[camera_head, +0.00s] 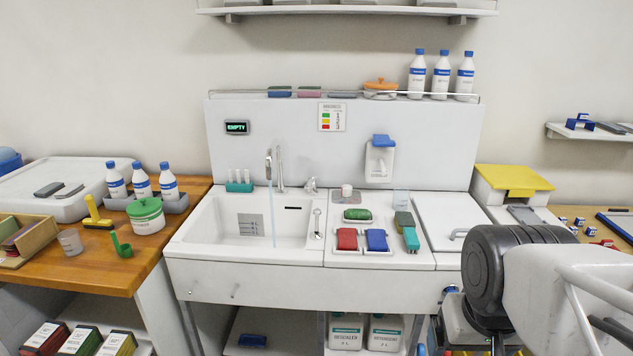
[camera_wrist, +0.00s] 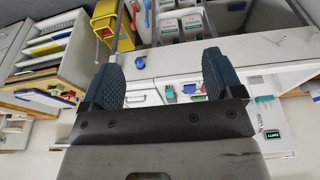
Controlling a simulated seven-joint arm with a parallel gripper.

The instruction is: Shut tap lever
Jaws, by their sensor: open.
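The tap (camera_head: 280,168) is a tall chrome spout behind the white sink (camera_head: 222,232). A thin blue stream of water falls from it into the basin. A small chrome lever fitting (camera_head: 311,185) stands just right of the spout; its exact position is too small to tell. My gripper is open and empty in the wrist view (camera_wrist: 162,75), its two dark blue ridged fingers wide apart. In the head view my arm is at the lower right, well away from the tap, and the fingers cannot be made out.
Red and blue blocks (camera_head: 347,239) and a green sponge (camera_head: 357,214) lie on the counter right of the sink. A wooden table (camera_head: 120,270) with bottles stands left.

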